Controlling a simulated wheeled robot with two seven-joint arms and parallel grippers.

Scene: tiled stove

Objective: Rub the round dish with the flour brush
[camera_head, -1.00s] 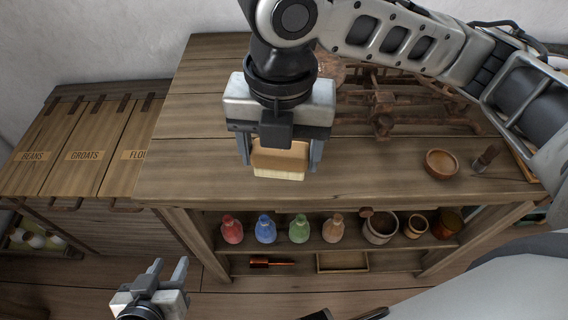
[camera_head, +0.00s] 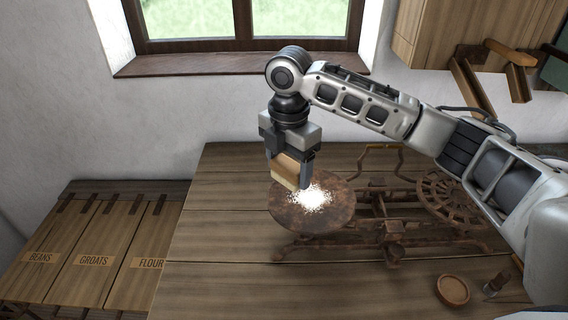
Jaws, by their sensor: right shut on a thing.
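The round dish (camera_head: 333,220) is a rusty brown plate on the left end of an old balance scale (camera_head: 400,215) on the wooden table. A patch of white flour (camera_head: 311,198) lies on it. My right gripper (camera_head: 290,172) is shut on the flour brush (camera_head: 286,170), a pale wooden block with light bristles along its lower edge. The brush is at the dish's upper left, beside the flour. I cannot tell whether its bristles touch the dish. My left gripper is out of view.
Bins marked beans, groats and flour (camera_head: 150,262) stand left of the table (camera_head: 225,225). A small wooden bowl (camera_head: 452,290) and a dark-handled tool (camera_head: 497,283) lie at the front right. A window (camera_head: 245,20) is behind. The table's left part is clear.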

